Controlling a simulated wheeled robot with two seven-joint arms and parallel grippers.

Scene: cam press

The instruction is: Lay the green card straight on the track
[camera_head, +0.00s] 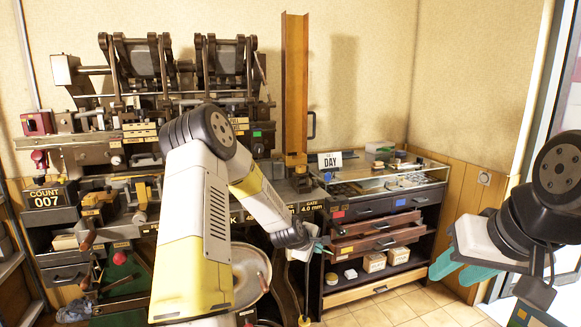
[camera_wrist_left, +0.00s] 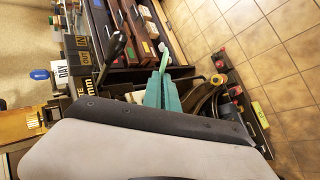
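My left gripper (camera_head: 318,247) is low in front of the machine's right end, partly behind my arm in the head view. In the left wrist view its teal fingers (camera_wrist_left: 163,94) are close together. A thin pale green piece (camera_wrist_left: 163,58) stands out from their tips, seen nearly edge-on; it looks like the green card. My right gripper (camera_head: 457,268) is at the right, its teal fingers spread apart and empty. I cannot pick out the track with certainty; my left arm covers part of the machine's front.
The cam press (camera_head: 150,62) stands against the back wall, with a tall orange-brown channel (camera_head: 295,85) at its right. A glass-topped cabinet (camera_head: 390,180) with several drawers pulled out is right of it. A "DAY" sign (camera_head: 330,161) stands there. Tiled floor (camera_head: 440,303) is open at the front right.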

